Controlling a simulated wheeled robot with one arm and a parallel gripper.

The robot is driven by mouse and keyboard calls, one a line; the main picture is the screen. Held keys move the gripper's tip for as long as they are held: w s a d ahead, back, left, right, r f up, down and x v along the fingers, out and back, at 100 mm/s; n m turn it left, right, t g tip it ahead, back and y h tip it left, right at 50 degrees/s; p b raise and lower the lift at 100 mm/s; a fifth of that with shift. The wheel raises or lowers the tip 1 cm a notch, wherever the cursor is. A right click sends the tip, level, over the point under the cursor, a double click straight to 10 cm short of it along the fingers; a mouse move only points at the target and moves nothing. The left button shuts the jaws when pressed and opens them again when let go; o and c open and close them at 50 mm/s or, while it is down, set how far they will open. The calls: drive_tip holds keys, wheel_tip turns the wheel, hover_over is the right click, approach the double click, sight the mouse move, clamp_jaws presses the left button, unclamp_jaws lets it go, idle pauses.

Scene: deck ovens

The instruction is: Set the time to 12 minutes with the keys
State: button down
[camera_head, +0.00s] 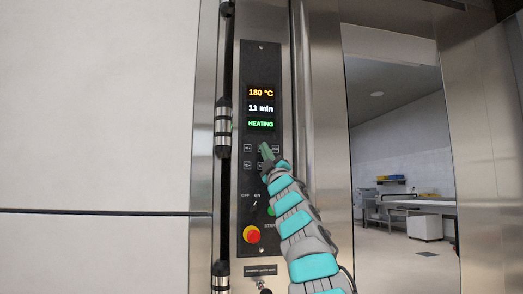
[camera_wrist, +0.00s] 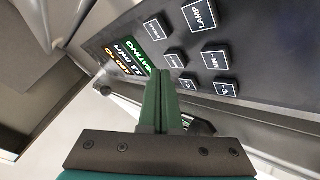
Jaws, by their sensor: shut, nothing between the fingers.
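The black control panel (camera_head: 262,70) stands upright in the head view. Its displays read 180 °C (camera_head: 261,92), 11 min (camera_head: 260,108) and HEATING (camera_head: 260,124). Two rows of small square keys (camera_head: 248,148) sit below. My gripper (camera_head: 266,150) is shut and empty, its green fingertips in front of the middle of the upper row, hiding part of the keys. In the wrist view the shut fingers (camera_wrist: 161,78) point at the panel beside the keys, including a LAMP key (camera_wrist: 200,14) and a MIN key (camera_wrist: 214,60). I cannot tell whether the tips touch a key.
A red knob on yellow (camera_head: 252,234), an OFF/ON switch (camera_head: 255,203) and a green button (camera_head: 271,210) sit lower on the panel. A dark vertical bar handle (camera_head: 223,165) stands out at its left. A doorway to a room with a table (camera_head: 425,205) opens at the right.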

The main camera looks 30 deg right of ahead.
drive_tip(key=shift+w+d, duration=0.1)
drive_tip(key=shift+w+d+p, duration=0.1)
drive_tip(key=shift+w+p, duration=0.2)
drive_tip(key=shift+p, duration=0.05)
drive_tip(key=shift+w+d, duration=0.1)
drive_tip(key=shift+w, duration=0.3)
idle(0.7)
idle(0.4)
drive_tip(key=shift+s+a+b, duration=0.2)
drive_tip(key=shift+s+b, duration=0.15)
drive_tip(key=shift+s, duration=0.45)
drive_tip(key=shift+s, duration=0.1)
drive_tip(key=shift+s+a+b, duration=0.25)
drive_tip(key=shift+s+b, duration=0.15)
drive_tip(key=shift+s, duration=0.35)
drive_tip(key=shift+s+a+b, duration=0.2)
drive_tip(key=shift+s+b, duration=0.15)
drive_tip(key=shift+s, duration=0.45)
drive_tip(key=shift+s+a+b, duration=0.25)
drive_tip(key=shift+s+b, duration=0.15)
drive_tip(key=shift+s, duration=0.35)
